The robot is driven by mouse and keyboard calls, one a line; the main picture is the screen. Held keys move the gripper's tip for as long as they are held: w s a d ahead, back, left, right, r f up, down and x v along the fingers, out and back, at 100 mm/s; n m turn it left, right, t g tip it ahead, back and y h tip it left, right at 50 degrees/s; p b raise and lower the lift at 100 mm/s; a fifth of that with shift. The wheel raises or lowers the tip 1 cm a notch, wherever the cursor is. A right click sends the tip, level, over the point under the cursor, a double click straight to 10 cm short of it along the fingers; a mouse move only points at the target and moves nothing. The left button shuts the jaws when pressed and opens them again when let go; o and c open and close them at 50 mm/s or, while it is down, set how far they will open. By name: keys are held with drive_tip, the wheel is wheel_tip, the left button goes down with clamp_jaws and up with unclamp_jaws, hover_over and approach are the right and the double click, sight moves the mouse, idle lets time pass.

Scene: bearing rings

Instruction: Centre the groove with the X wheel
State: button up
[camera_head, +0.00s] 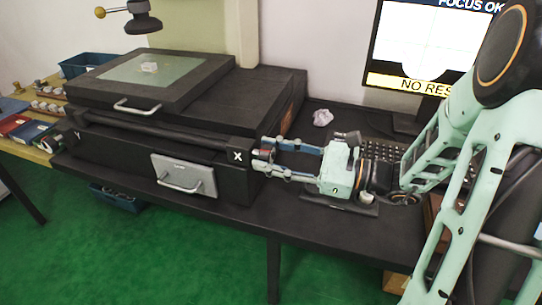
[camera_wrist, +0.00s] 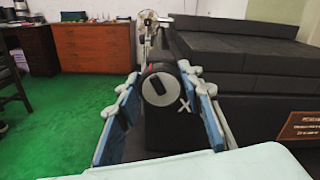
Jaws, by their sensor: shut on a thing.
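The X wheel (camera_wrist: 160,90) is a dark knob with a pale round face, on the end of the black measuring machine beside the white X mark. My gripper (camera_head: 265,156) reaches in from the right with its blue-padded fingers on either side of the wheel and is shut on it. In the wrist view the wheel sits between the two fingertips. A small pale part (camera_head: 149,67) lies on the glass stage (camera_head: 165,72) on top. The monitor (camera_head: 425,45) shows a pale picture with thin lines, "FOCUS OK" and a cut-off "NO RES"; I cannot make out the groove.
The Y wheel (camera_head: 52,143) is at the machine's left end. A keyboard (camera_head: 375,148) and a crumpled white piece (camera_head: 322,117) lie on the dark table (camera_head: 235,215) behind my gripper. A lamp-like head (camera_head: 142,22) hangs above the stage. A wooden cabinet (camera_wrist: 92,48) stands further off.

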drive_tip(key=shift+n, duration=0.8)
drive_tip(key=o, duration=1.2)
drive_tip(key=shift+c, duration=0.2)
drive_tip(key=shift+d, duration=0.1)
drive_tip(key=v, duration=1.2)
